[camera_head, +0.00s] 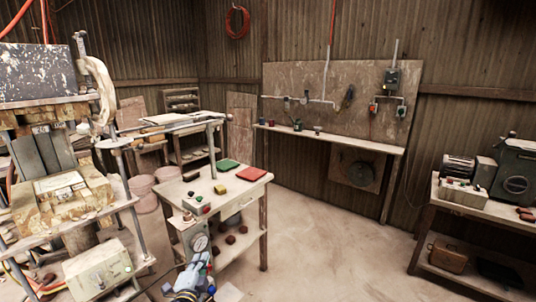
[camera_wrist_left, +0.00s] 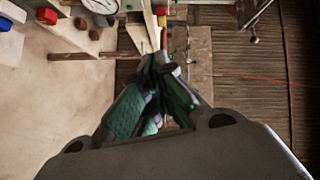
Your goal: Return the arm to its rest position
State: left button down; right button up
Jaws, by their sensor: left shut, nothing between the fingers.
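My left gripper (camera_head: 199,262) is low in the head view, in front of the small bench with the gauge, apart from the tiles. In the wrist view its green-padded fingers (camera_wrist_left: 162,66) meet at the tips, shut with nothing between them. My right gripper is in neither view. The tile press (camera_head: 60,190) stands at the left of the head view. A green tile (camera_head: 228,165) and a red tile (camera_head: 251,175) lie on the small bench (camera_head: 215,197).
A yellow block (camera_head: 220,189) and a control box with a red button (camera_head: 194,206) are on the small bench; a gauge (camera_head: 200,243) is on its front. A workbench with a machine (camera_head: 518,165) stands at the right. The floor (camera_head: 340,250) between them is clear.

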pick_arm(q)
jog(key=s+f+n+g, duration=0.2)
jog(key=f+n, duration=0.1)
jog(key=f, duration=0.8)
jog(key=s+f+n+g, duration=0.15)
jog(key=f+n, duration=0.25)
jog(key=f, duration=0.7)
jog(key=s+a+f+n+g, duration=0.1)
jog(key=s+f+n+g, duration=0.1)
jog(key=s+f, duration=0.5)
jog(key=s+a+f+n+g, duration=0.1)
jog(key=s+a+f+g, duration=0.15)
jog(key=f, duration=0.85)
jog(key=s+a+f+n+g, duration=0.1)
jog(key=s+a+f+g, duration=0.1)
jog(key=s+f, duration=0.7)
jog(key=s+a+f+n+g, duration=0.1)
jog(key=s+f+g, duration=0.2)
jog(key=s+f, duration=0.6)
jog(key=s+a+f+g, duration=0.1)
jog(key=s, duration=1)
jog(key=s+a+f+g, duration=0.1)
jog(key=s+f+g, duration=0.1)
jog(key=s, duration=1)
jog(key=shift+s+a+f, duration=0.25)
jog(key=shift+a+f, duration=0.05)
jog(key=shift+a, duration=0.05)
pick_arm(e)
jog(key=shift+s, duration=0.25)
